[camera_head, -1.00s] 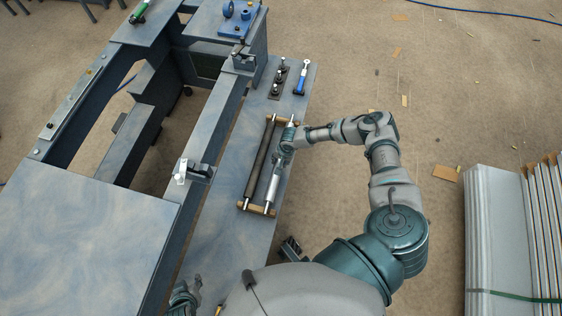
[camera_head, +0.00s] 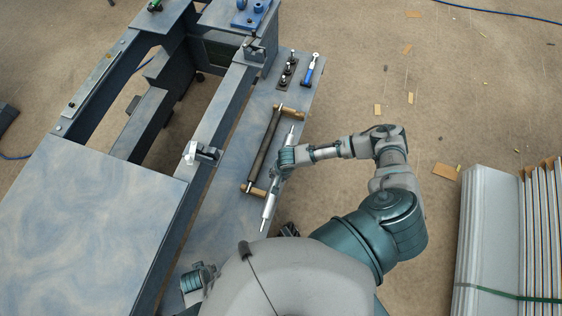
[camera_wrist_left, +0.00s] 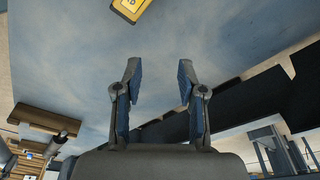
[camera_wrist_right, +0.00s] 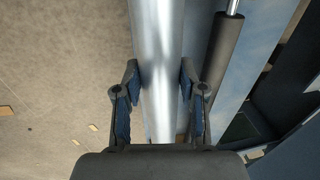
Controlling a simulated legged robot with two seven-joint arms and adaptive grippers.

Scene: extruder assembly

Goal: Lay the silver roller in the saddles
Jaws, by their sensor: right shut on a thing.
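The silver roller (camera_head: 269,206) is in my right gripper (camera_head: 282,172), which is shut around its middle. It lies lengthwise beside the wooden rack blocks, off their right side. In the right wrist view the bright roller (camera_wrist_right: 157,45) runs between the two fingers (camera_wrist_right: 157,80). Two dark brackets that look like the saddles stand on the machine frame: a near one (camera_head: 207,153) with a pale part, and a far one (camera_head: 254,46). The roller is apart from both. My left gripper (camera_wrist_left: 157,80) is open and empty above the blue-grey surface; it shows low in the head view (camera_head: 200,281).
A dark roller (camera_head: 264,145) rests across two wooden blocks (camera_head: 289,111) on the bench. A blue-handled tool (camera_head: 309,72) and a black fixture (camera_head: 287,72) lie beyond. The frame has a large opening left of the bench. Stacked panels (camera_head: 490,235) stand at right.

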